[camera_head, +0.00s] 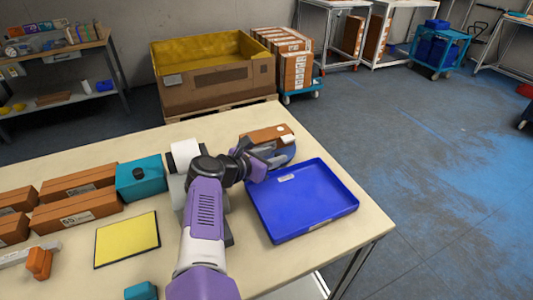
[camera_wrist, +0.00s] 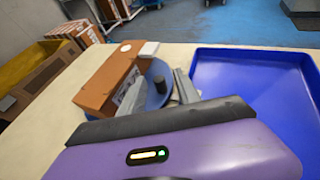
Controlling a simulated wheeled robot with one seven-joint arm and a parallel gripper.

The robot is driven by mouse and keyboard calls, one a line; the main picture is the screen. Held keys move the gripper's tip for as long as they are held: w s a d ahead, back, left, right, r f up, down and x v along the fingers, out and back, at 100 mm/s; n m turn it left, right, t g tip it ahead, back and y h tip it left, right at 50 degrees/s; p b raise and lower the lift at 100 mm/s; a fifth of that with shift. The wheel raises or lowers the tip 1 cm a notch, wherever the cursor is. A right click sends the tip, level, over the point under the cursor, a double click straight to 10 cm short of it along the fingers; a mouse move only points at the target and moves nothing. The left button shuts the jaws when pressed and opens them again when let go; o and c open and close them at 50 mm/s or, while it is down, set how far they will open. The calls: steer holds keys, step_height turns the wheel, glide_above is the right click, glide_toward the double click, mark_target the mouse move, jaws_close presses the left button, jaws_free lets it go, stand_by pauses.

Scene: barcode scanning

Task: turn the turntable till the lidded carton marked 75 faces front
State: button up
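An orange-brown carton (camera_head: 264,134) stands on the blue turntable (camera_head: 284,155) at the far side of the table. In the wrist view the carton (camera_wrist: 108,78) has a white label on its near right side and a small white piece by its top; I cannot read a number. The blue disc (camera_wrist: 155,98) shows beside it, with a dark upright peg (camera_wrist: 159,84) on it. My gripper (camera_head: 268,160) is low over the turntable's near side. In the wrist view my gripper (camera_wrist: 158,92) has its fingers apart, with the peg showing between them. Contact with the peg cannot be told.
An empty blue tray (camera_head: 300,200) lies close right of the turntable. Several brown cartons (camera_head: 78,210), a teal box (camera_head: 141,180) and a yellow mat (camera_head: 127,239) are on the left. A large yellow-lined bin (camera_head: 213,72) stands beyond the table.

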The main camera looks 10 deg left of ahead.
steer(key=shift+v, duration=1.65)
